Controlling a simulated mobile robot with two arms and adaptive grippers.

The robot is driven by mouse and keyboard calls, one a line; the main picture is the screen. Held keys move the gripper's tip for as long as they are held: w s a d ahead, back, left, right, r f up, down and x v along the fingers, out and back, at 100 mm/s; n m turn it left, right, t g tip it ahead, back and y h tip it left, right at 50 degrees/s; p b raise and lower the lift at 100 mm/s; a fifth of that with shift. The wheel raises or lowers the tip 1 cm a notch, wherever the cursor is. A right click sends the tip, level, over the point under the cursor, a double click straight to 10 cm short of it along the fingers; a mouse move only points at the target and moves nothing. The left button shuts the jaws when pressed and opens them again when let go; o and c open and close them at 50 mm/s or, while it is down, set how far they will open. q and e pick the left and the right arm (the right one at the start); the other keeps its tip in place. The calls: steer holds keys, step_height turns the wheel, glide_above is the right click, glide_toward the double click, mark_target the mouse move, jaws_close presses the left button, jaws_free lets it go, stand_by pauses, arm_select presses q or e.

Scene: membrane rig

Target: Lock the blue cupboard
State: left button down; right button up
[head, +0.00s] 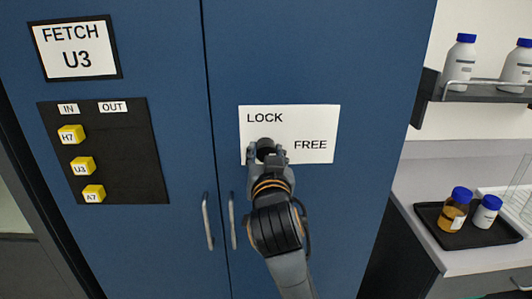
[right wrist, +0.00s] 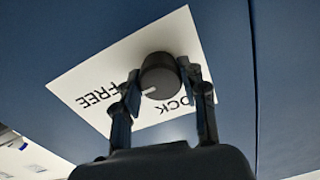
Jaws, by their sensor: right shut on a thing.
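The blue cupboard (head: 300,50) has two closed doors, each with a vertical handle. A white plate (head: 318,120) on the right door reads LOCK at upper left and FREE at right. My right gripper (head: 266,152) is at the plate, its fingers shut on a dark round knob (right wrist: 158,72). In the right wrist view the fingers (right wrist: 161,82) sit on both sides of the knob. A short white mark (right wrist: 149,91) shows on its edge; I cannot tell for sure which word it points to. My left gripper is out of view.
A black board (head: 128,165) with yellow tags and a FETCH U3 sign (head: 77,62) are on the left door. The door handles (head: 208,222) hang below left of my right gripper. At right are a bottle shelf (head: 480,95) and a counter with a black tray (head: 465,238).

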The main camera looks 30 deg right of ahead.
steer(key=shift+c, duration=0.4)
steer(key=shift+n+p, duration=0.4)
steer(key=shift+p, duration=0.1)
steer(key=shift+r+n+p, duration=0.2)
steer(key=shift+n+p, duration=0.8)
steer(key=shift+p, duration=0.05)
steer(key=n+p, duration=0.8)
steer(key=n, duration=0.1)
steer(key=shift+p, duration=0.3)
steer(key=n+p, duration=0.3)
arm_select(q)
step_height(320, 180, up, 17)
steer(key=p, duration=0.2)
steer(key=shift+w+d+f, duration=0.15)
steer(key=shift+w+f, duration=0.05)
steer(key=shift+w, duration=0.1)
arm_select(e)
steer(key=shift+f+n+g, duration=0.1)
steer(key=shift+n+g, duration=0.2)
steer(key=shift+n, duration=1.2)
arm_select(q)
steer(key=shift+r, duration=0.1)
arm_select(e)
steer(key=o, duration=1.1)
steer(key=shift+w+f, duration=0.15)
